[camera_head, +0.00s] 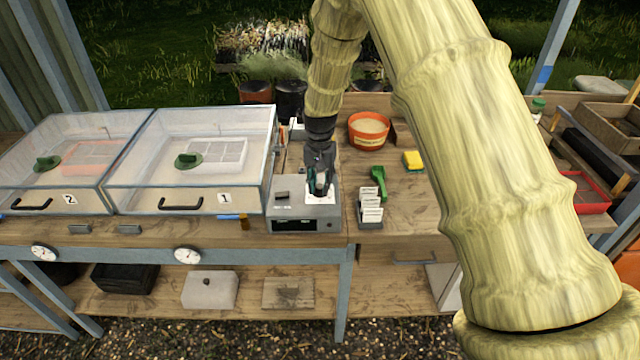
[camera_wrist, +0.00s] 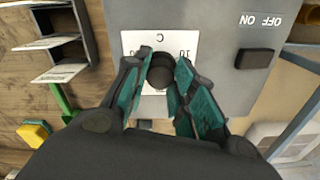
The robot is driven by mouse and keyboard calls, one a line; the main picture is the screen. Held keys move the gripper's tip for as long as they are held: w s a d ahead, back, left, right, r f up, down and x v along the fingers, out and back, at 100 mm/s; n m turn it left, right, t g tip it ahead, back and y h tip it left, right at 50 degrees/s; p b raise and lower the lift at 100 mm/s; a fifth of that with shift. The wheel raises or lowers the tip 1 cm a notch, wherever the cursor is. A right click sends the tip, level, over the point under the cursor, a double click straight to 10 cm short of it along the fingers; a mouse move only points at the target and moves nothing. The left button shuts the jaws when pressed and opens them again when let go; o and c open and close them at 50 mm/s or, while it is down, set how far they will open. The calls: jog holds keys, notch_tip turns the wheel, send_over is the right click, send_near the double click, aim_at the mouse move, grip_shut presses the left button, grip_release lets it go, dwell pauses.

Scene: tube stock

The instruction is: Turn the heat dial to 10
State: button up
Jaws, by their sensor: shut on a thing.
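The heat dial (camera_wrist: 160,72) is a dark round knob on a white printed plate (camera_wrist: 133,41), on top of a grey control box (camera_head: 272,214). In the wrist view the plate's "10" and "C" show upside down; other marks are covered by my fingers. My gripper (camera_head: 320,186) points down at the box from above. In the wrist view its teal-padded fingers (camera_wrist: 160,75) are shut on the knob from both sides. The dial's pointer does not show, so its setting cannot be read. The box's front has a dark display strip, too small to read.
A dark ON/OFF switch (camera_wrist: 254,58) is beside the dial. A label rack (camera_head: 371,221), a green scoop (camera_head: 378,174) and an orange tub (camera_head: 369,127) stand to the right. Clear propagator 1 (camera_head: 190,200) stands close on the left. Bench wood is bare near the front right.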

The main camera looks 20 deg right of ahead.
aim_at(320, 186)
jog(key=n, duration=0.4)
jog(key=shift+n, duration=1.8)
jog(key=o, duration=1.1)
jog(key=shift+d, duration=0.1)
jog(key=shift+c, duration=0.2)
notch_tip(320, 186, up, 12)
